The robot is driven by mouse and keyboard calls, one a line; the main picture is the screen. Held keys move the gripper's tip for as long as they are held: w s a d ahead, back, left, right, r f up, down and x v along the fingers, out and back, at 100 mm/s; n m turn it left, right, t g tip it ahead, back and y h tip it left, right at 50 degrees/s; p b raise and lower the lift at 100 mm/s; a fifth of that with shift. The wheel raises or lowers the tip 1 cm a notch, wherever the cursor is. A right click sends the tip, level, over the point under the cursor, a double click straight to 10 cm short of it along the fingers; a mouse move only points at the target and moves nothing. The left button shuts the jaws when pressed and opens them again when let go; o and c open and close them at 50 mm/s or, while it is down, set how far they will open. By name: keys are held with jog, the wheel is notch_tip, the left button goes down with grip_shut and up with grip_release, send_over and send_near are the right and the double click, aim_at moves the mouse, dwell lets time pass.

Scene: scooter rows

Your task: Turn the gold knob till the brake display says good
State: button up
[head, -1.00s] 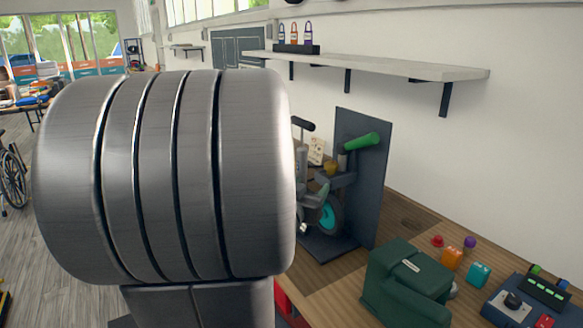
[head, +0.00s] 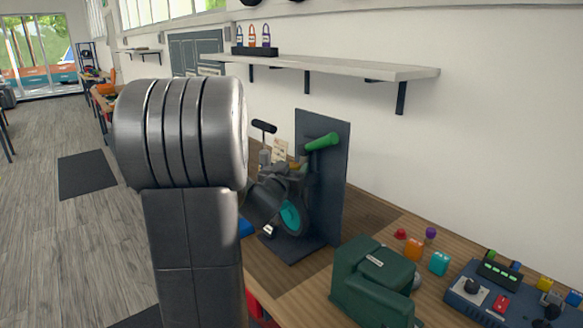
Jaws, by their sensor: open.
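The gold knob (head: 297,165) shows as a small patch of gold on the scooter stand, partly hidden. The scooter front (head: 290,216), with a teal wheel hub and black handlebar grip, stands by a dark upright panel (head: 335,180) with a green grip. My arm's dark wrist reaches in front of the scooter. My gripper (head: 287,171) is small and dark close to the knob, its jaws open; whether it touches the knob I cannot tell. A pale card (head: 280,150) stands behind; I cannot read any brake display.
A green case (head: 375,285) sits on the wooden bench (head: 290,287), right of the stand. Small coloured pieces and a blue control box (head: 480,292) lie farther right. A wall shelf (head: 340,65) holds several padlocks. My arm covers much of the left-centre.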

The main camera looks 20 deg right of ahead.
jog(key=shift+w+d, duration=0.15)
jog(key=c, duration=1)
jog(key=shift+r+h+p, duration=0.15)
jog(key=shift+h+p, duration=0.15)
jog(key=shift+p, duration=0.35)
